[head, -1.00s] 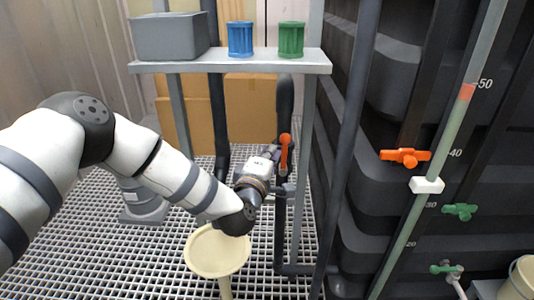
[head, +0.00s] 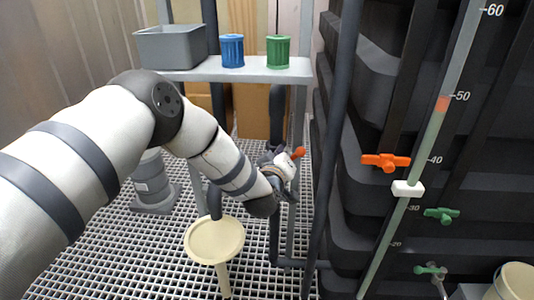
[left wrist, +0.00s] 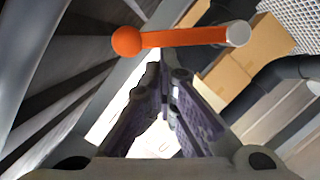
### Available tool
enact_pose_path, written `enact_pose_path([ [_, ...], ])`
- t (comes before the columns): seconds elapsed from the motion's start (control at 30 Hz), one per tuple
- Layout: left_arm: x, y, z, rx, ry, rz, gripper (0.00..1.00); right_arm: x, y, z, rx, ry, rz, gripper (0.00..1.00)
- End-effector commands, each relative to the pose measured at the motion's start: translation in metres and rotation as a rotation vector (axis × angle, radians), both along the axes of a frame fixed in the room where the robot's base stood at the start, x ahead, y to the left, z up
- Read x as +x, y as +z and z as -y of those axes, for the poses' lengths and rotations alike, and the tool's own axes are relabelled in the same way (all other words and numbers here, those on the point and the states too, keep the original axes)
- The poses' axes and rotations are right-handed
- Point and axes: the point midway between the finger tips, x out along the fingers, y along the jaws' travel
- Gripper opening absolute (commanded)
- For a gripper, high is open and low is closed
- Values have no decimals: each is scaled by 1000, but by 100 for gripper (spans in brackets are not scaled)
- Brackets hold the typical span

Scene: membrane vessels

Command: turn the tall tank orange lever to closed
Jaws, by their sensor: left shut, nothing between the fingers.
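An orange lever with a ball end (head: 298,153) shows by the pipes beside the dark tank in the head view. My left gripper (head: 284,172) is right beside it and partly hides it. In the left wrist view the lever (left wrist: 185,37) lies across the picture, ball at left and pale round end at right. The left fingers (left wrist: 165,80) are shut and empty, their tips just below the lever's middle; I cannot tell whether they touch it. A second orange lever (head: 385,161) lies roughly level on the dark tank, away from the gripper. My right gripper is not in view.
A grey shelf (head: 190,75) carries a grey bin (head: 172,46), a blue cup (head: 231,50) and a green cup (head: 278,51). A cream funnel (head: 214,240) stands below my left arm. Upright dark pipes (head: 329,150) stand close right of the gripper. Green levers (head: 441,214) are on the tank.

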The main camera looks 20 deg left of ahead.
Motion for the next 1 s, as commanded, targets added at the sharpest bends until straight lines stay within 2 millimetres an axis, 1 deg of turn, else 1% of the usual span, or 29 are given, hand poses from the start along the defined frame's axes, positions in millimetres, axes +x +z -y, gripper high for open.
enact_pose_path([
  [0.17, 2, -7, 11, 161, -4, -47, 0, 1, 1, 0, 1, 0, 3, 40],
  [0.5, 7, -24, 27, 444, -3, -131, 0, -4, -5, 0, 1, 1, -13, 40],
  [0.73, 9, -32, 33, 441, -1, -131, 0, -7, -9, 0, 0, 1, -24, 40],
  [1.0, 10, -37, 37, 440, 0, -128, 0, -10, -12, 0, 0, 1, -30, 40],
])
